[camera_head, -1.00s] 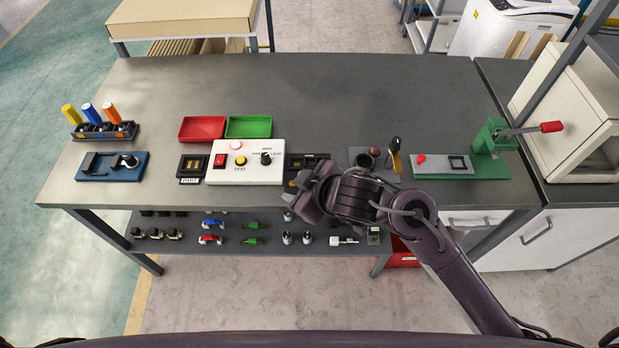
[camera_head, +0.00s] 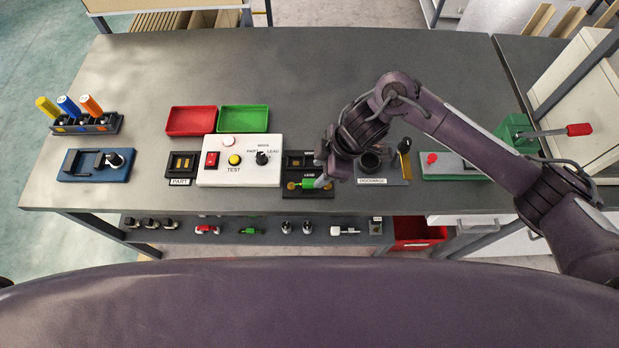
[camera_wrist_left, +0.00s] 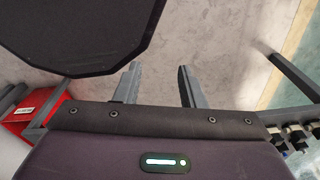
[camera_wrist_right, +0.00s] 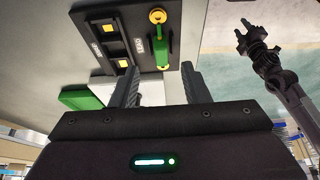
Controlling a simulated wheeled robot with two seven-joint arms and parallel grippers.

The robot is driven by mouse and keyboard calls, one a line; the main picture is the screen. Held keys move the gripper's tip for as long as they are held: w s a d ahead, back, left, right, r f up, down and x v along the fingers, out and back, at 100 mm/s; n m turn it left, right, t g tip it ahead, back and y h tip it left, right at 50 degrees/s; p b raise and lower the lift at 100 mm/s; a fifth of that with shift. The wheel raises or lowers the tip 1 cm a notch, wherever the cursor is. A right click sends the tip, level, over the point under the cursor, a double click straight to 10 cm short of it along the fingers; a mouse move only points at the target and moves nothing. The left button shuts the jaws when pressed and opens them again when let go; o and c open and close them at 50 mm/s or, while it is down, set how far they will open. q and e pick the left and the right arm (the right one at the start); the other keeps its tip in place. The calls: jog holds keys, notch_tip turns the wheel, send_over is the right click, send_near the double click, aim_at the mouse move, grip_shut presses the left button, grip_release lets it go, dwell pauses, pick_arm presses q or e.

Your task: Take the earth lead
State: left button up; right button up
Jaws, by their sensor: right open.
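A green lead (camera_head: 308,183) with a yellow ring end lies on the black fixture (camera_head: 296,160) marked LEAD, right of the white test box. In the right wrist view the green lead (camera_wrist_right: 161,47) lies lengthwise on the fixture, its near end in line with the gap between my fingertips. My left gripper (camera_wrist_left: 157,78) is open and empty above the floor, outside the head view. Another green lead (camera_head: 250,231) lies on the lower shelf.
The white test box (camera_head: 238,172) stands left of the fixture. The discharge plate (camera_head: 384,182) is close on the right, then a green lever press (camera_head: 512,135). Red (camera_head: 191,121) and green (camera_head: 244,119) trays lie behind. The table's back middle is clear.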

aim_at(310, 181)
jog(key=shift+s+p+x, duration=0.25)
jog(key=shift+p+x, duration=0.3)
jog(key=shift+x, duration=0.65)
jog(key=x, duration=0.3)
jog(key=shift+w+a+r, duration=0.1)
jog(key=shift+w, duration=0.1)
jog(key=c, duration=0.6)
grip_shut()
pick_arm(q)
jog(key=shift+r, duration=0.7)
jog(key=shift+w, duration=0.1)
pick_arm(e)
jog(key=shift+r, duration=0.1)
